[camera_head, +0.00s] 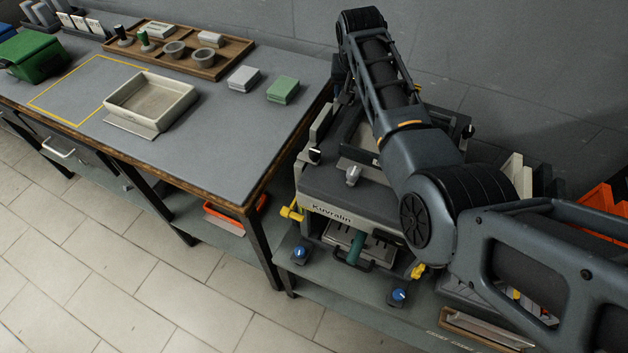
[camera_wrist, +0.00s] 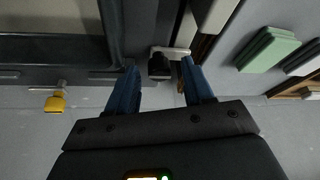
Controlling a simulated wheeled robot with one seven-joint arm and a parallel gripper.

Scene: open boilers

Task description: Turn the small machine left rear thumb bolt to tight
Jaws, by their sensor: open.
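The small machine (camera_head: 330,208), a grey case lettered Kuvralin, stands on a low shelf right of the workbench. Yellow thumb bolts show at its front left (camera_head: 290,213) and front right (camera_head: 417,271). In the wrist view, a black knob-like part on a pale bracket (camera_wrist: 159,67) sits at the machine's edge, beyond and between the fingertips of my gripper (camera_wrist: 158,78). I cannot tell whether it is the left rear bolt. A yellow thumb bolt (camera_wrist: 55,103) on a metal stem is to the left. My gripper is open and empty; the arm and machine hide it in the head view.
The workbench (camera_head: 225,130) holds a pale tray (camera_head: 150,103), a green block (camera_head: 283,90) and a wooden tray (camera_head: 235,67) with cups. Blue knobs (camera_head: 300,255) (camera_head: 397,297) stand before the machine. A grey wall (camera_head: 540,90) is close behind. Orange bins (camera_head: 600,207) are at the right.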

